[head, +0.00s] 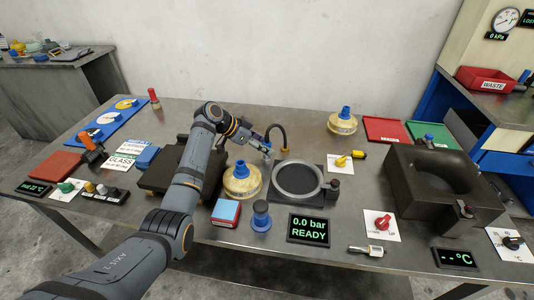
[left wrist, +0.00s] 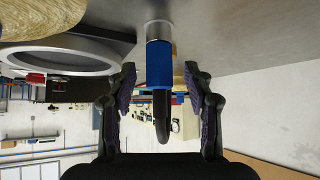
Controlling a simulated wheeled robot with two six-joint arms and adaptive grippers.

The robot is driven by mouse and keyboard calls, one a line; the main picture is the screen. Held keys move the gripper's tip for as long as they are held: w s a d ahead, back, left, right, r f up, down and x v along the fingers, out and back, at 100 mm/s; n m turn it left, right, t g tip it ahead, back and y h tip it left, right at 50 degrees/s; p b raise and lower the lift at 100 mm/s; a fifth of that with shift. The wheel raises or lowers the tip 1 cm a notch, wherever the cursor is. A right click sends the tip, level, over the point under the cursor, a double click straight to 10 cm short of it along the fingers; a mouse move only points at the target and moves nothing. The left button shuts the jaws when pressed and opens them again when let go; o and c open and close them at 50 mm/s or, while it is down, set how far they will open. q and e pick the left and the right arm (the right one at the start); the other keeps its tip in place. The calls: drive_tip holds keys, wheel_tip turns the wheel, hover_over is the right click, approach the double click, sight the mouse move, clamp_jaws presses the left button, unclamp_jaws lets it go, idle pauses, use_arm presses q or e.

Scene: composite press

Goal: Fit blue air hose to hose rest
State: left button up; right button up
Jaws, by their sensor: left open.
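The air hose (head: 277,129) is a black arched tube near the back middle of the table. Its end has a blue sleeve (left wrist: 160,65) and a silver tip (left wrist: 159,31), clear in the left wrist view. The silver tip meets or nearly meets the grey surface; I cannot tell whether it sits in a rest. My left gripper (head: 264,147) is at this hose end. In the left wrist view its open fingers (left wrist: 160,95) stand on both sides of the blue sleeve, with gaps. The hose rest is not clearly distinguishable. My right gripper is not in view.
A yellow spool with a blue top (head: 242,180) stands close to my left arm. A dark mould block (head: 445,187) stands right.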

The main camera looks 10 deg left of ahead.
use_arm(q)
drive_tip(key=v, duration=1.1)
